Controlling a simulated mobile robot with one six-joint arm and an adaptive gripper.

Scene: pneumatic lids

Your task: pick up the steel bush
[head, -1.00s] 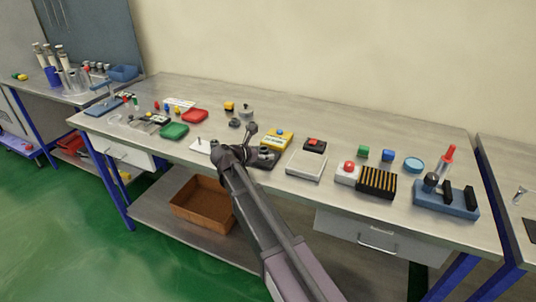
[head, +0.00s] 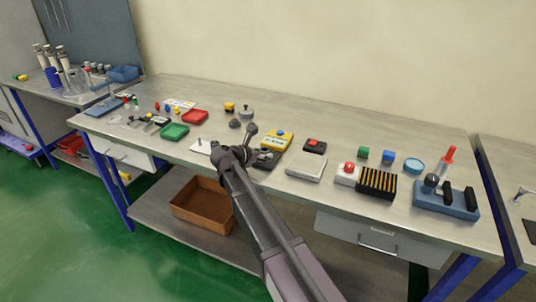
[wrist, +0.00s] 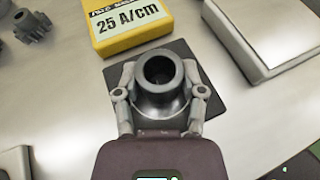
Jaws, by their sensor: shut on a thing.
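The steel bush (wrist: 161,92) is a dark grey flanged ring with a round hole, in the middle of the wrist view. My gripper (wrist: 160,97) has one finger on each side of it and is shut on it. The bush is over a dark square pad (wrist: 205,98) on the bench; I cannot tell whether it touches the pad. In the head view my gripper (head: 250,150) is near the front of the bench, and my arm hides most of the bush there.
A yellow box marked 25 A/cm (wrist: 125,20) is just behind the pad. A pale block (wrist: 265,35) lies to the right, and a grey gear (wrist: 33,25) lies at the left. In the head view, a white plate with a pin (head: 202,147) stands left of my gripper.

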